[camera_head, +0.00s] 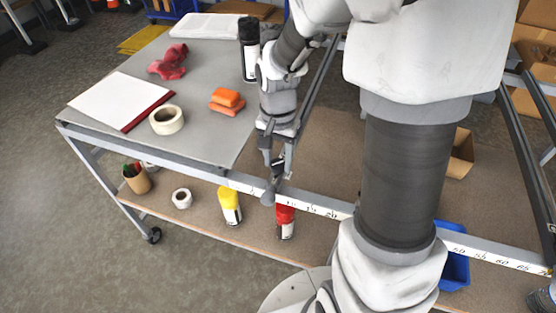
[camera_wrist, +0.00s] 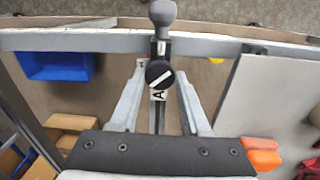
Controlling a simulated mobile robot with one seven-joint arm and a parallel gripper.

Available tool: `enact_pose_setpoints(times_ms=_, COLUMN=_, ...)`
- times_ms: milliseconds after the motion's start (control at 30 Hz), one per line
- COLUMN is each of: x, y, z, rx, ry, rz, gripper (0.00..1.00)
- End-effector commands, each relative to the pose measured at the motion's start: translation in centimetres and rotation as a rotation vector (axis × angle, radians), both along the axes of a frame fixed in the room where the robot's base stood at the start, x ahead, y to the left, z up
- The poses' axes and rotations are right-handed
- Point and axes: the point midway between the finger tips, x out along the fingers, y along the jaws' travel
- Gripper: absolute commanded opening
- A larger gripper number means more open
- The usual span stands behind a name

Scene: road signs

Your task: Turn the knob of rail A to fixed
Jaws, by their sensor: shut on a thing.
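The black round knob (camera_wrist: 159,73) of rail A shows in the wrist view, with a white line slanting from lower left to upper right. Just below it is a white label with the letter A (camera_wrist: 157,95) on the dark rail. A grey ball-ended piece (camera_wrist: 162,13) stands beyond the knob at the cart's edge; it also shows in the head view (camera_head: 268,196). My gripper (camera_wrist: 160,76) has one finger on each side of the knob and is shut on it.
The front bar (camera_head: 320,204) carries a printed number scale. The grey top panel (camera_head: 200,130) left of my gripper holds orange blocks (camera_head: 227,101), a tape roll (camera_head: 166,120) and a black can (camera_head: 249,50). Yellow (camera_head: 230,205) and red (camera_head: 285,220) bottles stand on the shelf below.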

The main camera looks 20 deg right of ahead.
Motion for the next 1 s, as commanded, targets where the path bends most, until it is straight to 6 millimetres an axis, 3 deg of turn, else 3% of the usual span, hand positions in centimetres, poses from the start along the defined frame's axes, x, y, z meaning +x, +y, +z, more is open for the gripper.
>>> enact_pose_setpoints(times_ms=600, x=0.05, y=0.03, z=0.15, rx=0.000, ry=-0.001, rz=-0.548, gripper=0.00)
enact_pose_setpoints(times_ms=1000, x=0.06, y=0.01, z=0.12, rx=0.001, ry=-0.002, rz=-0.734, gripper=0.00)
